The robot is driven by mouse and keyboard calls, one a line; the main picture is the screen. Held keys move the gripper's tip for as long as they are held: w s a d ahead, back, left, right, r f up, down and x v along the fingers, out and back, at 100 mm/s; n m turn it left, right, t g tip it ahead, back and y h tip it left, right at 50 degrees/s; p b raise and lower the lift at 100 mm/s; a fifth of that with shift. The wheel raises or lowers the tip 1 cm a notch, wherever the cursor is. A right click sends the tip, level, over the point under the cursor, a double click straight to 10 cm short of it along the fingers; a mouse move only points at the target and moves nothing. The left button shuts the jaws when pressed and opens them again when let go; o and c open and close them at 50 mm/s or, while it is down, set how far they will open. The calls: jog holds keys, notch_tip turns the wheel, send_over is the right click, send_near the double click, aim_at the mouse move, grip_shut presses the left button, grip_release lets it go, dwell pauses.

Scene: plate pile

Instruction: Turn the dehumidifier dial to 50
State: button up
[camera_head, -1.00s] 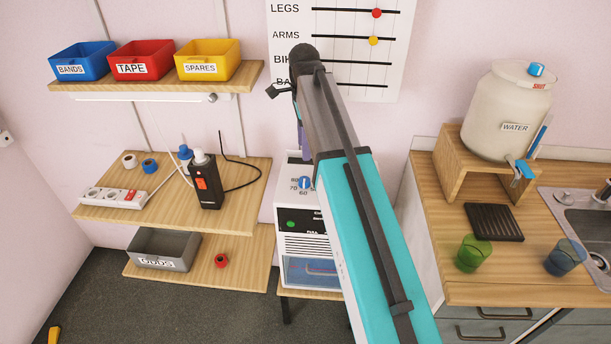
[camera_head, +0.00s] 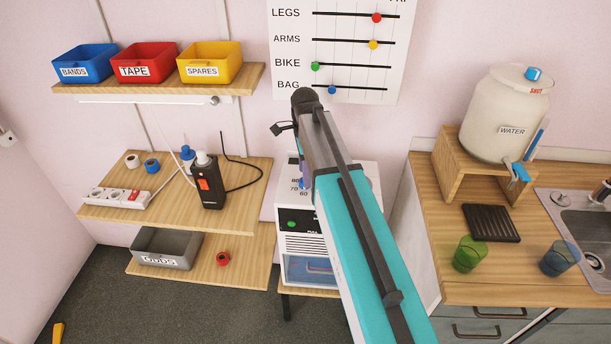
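The dehumidifier (camera_head: 300,246) is a white box standing on a low wooden stand, below the wall chart. Its blue dial (camera_head: 304,183) is on the upper front, with the marks 80, 70 and 60 readable on its left side. My teal arm crosses in front and hides the right part of the dial scale, so the 50 mark and the dial's pointer cannot be read. A narrow purple part of my arm's end hangs down just above and over the dial. My gripper's fingers are mostly hidden behind the arm, and I cannot tell whether they touch the dial.
A green lamp (camera_head: 292,224) shows on the dehumidifier's panel. Shelves at left hold bins, a power strip (camera_head: 121,199) and a black device (camera_head: 211,186). A counter at right bears a water container (camera_head: 507,112), a green cup (camera_head: 470,254) and a blue cup (camera_head: 560,257).

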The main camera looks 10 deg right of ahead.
jog(key=shift+f, duration=1.3)
jog(key=c, duration=1.1)
jog(key=shift+n, duration=0.4)
jog(key=n, duration=1.1)
